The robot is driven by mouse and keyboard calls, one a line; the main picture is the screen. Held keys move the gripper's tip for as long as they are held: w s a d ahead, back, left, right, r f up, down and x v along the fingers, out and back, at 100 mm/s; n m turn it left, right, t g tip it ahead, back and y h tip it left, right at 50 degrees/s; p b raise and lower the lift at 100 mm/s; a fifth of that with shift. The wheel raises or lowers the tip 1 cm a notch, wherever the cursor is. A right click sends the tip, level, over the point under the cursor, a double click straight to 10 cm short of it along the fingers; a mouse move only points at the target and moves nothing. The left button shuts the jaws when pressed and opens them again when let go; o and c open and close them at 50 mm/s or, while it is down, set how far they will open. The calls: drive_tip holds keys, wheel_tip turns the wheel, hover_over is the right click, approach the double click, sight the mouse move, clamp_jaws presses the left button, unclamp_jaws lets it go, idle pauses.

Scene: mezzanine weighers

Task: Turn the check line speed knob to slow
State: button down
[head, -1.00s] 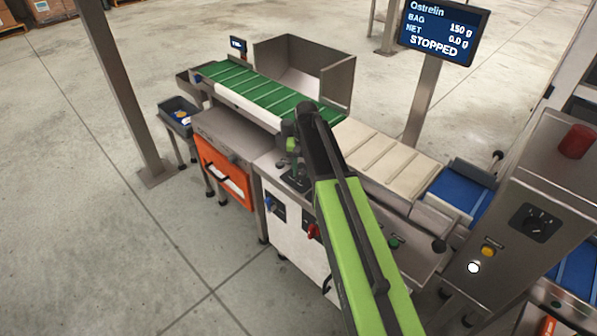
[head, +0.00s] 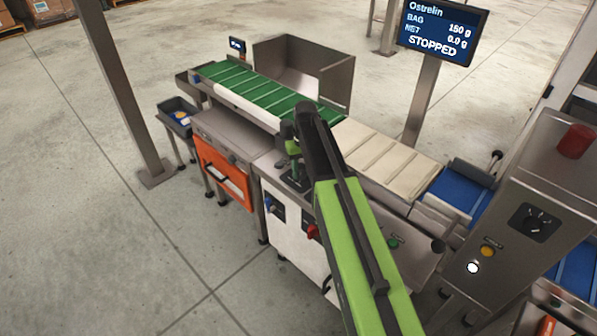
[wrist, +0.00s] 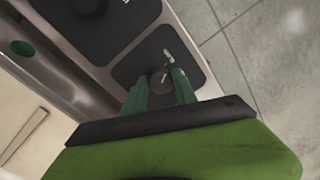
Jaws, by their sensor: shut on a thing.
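In the wrist view, a dark round knob (wrist: 160,79) sits on a black plate (wrist: 128,70) with a short white mark near it. My gripper (wrist: 161,87) has its two green fingers shut on this knob, one on each side. The knob's label and pointer are too small or hidden to read. In the head view, my gripper (head: 294,172) is pointed down at the black plate (head: 297,184) on the steel cabinet top, and it hides the knob.
A second dark knob (wrist: 90,5) is cut off at the wrist view's top. A green button (wrist: 20,48) lies to the left. In the head view are the green belt (head: 255,88), the cream belt (head: 375,150) and a screen (head: 440,32) reading STOPPED. A red handle (head: 313,232) is on the cabinet front.

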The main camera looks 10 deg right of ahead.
sight(303, 171)
drive_tip(key=shift+w, duration=0.15)
drive_tip(key=c, duration=1)
unclamp_jaws()
wheel_tip(303, 171, up, 17)
drive_tip(key=p, duration=1.7)
drive_tip(key=shift+d+r, duration=0.2)
drive_tip(key=shift+d, duration=0.2)
drive_tip(key=s+a+m, duration=0.1)
drive_tip(key=s+a, duration=0.1)
drive_tip(key=s, duration=1.6)
drive_tip(key=shift+s+a+m, duration=0.15)
drive_tip(key=shift+s+m, duration=0.15)
drive_tip(key=shift+s, duration=0.05)
